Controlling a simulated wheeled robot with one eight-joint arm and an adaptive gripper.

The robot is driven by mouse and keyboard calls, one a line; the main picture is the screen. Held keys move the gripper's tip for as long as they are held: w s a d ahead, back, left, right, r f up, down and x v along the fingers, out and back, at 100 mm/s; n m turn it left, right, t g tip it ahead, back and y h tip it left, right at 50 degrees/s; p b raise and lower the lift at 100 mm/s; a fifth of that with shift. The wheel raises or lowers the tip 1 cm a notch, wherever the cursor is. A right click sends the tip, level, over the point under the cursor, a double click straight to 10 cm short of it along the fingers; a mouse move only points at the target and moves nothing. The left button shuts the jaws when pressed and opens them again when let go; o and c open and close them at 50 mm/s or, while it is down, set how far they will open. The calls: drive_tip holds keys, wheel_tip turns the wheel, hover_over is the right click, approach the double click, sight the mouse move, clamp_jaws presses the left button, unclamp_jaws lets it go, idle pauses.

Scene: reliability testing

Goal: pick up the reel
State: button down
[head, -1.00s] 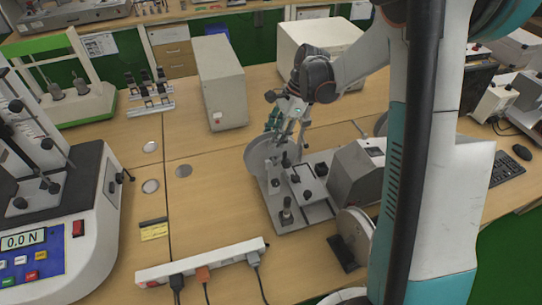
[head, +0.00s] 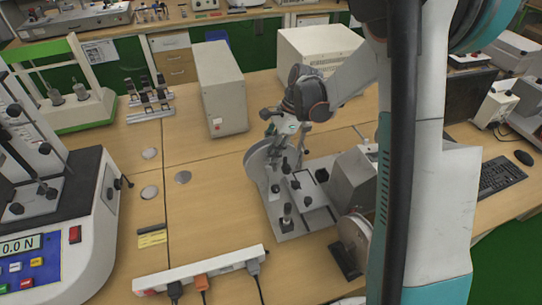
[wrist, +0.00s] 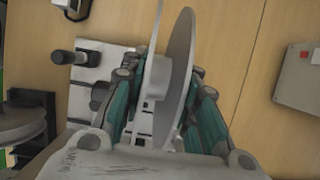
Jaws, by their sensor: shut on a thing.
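The reel (head: 262,163) is a grey disc standing on edge at the back left of a grey bench device (head: 300,215). My gripper (head: 280,150) is over it, fingers pointing down. In the wrist view the reel (wrist: 178,80) shows nearly edge-on between the teal fingers of my gripper (wrist: 165,115), which is shut on it. The fingertips' exact contact is partly hidden. I see no clear gap between the reel and the device. A second reel (head: 355,237) stands at the device's front right and also shows in the wrist view (wrist: 20,125).
A white power strip (head: 205,270) with plugged cables lies in front. A tall beige box (head: 221,90) stands behind. A force tester (head: 75,215) is at the left. Black-knobbed posts (head: 287,212) rise from the device. The table between tester and device is mostly clear.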

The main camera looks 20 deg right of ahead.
sight(270, 140)
drive_tip(key=shift+r, duration=0.1)
wheel_tip(270, 140, up, 20)
drive_tip(key=p, duration=0.4)
idle(0.4)
drive_tip(key=shift+f+b, duration=4.8)
drive_tip(key=shift+f, duration=3.05)
drive_tip(key=shift+r, duration=0.15)
